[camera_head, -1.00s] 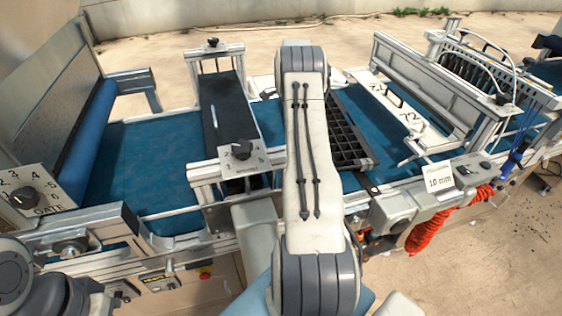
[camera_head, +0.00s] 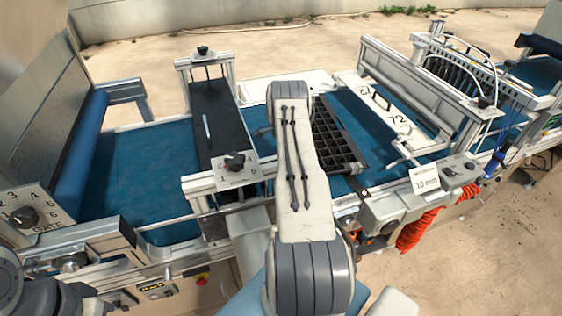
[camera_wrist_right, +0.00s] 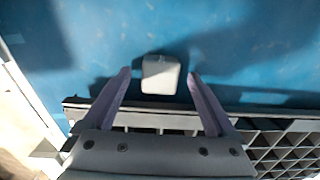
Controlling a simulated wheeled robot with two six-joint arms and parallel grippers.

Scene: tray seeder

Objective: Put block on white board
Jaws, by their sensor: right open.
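A small whitish block (camera_wrist_right: 161,76) lies on the blue belt in the right wrist view. My right gripper (camera_wrist_right: 158,72) is open, with one purple-grey finger on each side of the block and gaps between. In the head view my right arm hides the block and the right gripper. My left gripper is outside the views; only part of my left arm shows at the lower left.
A black cell tray (camera_head: 335,140) lies on the blue belt (camera_head: 140,170); its edge (camera_wrist_right: 250,124) is close to my right gripper. A dark bridge (camera_head: 215,120) with a dial stands left of my arm. A metal frame (camera_head: 410,80) spans the belt beyond the white board.

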